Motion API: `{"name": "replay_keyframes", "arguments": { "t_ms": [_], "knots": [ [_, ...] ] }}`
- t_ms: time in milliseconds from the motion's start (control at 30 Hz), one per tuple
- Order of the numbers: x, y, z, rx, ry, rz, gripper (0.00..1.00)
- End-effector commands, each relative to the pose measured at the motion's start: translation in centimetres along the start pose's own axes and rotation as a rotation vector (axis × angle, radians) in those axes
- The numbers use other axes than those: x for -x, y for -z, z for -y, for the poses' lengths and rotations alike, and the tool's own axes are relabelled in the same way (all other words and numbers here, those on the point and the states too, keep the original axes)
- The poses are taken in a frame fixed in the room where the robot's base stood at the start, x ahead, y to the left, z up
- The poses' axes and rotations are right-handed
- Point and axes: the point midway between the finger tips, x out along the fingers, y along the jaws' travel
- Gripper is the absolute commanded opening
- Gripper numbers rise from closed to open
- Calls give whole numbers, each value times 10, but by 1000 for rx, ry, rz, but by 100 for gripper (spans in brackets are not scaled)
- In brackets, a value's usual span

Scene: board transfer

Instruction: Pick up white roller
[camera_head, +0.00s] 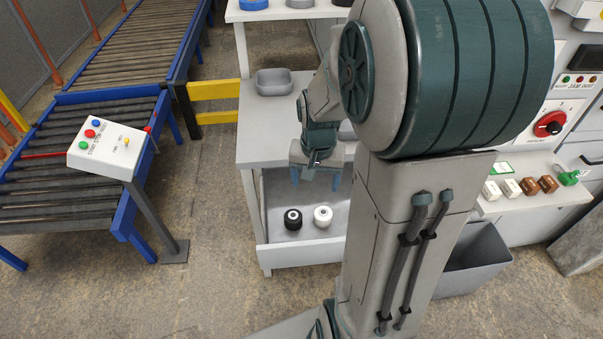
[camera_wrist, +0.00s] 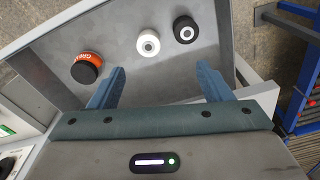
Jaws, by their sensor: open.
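My gripper (camera_head: 316,176) hangs at the bench, above and behind the rollers in the head view. In the wrist view its blue fingers (camera_wrist: 160,82) are spread apart and empty, with the white roller beyond the gap between their tips.
The upper shelf (camera_head: 265,142) holds a grey bin (camera_head: 273,82). A roller conveyor (camera_head: 60,125) with a button box (camera_head: 105,146) stands left. A grey bin (camera_head: 475,262) and control panel (camera_head: 545,125) are right.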

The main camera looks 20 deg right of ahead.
Motion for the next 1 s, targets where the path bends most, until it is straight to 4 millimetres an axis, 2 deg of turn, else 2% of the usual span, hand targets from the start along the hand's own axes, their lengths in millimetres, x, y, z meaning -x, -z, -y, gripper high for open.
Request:
{"name": "replay_keyframes", "arguments": {
  "t_ms": [100, 300, 467, 800, 1000],
  "knots": [
    [-26, 18, -11, -100, -14, 38, 72],
    [-51, 32, -20, -190, -24, 64, 72],
    [-68, 33, -22, -206, -26, 71, 72],
    [-126, 28, -23, -203, -27, 71, 72],
    [-140, 28, -23, -203, -25, 67, 72]
  ]
}}
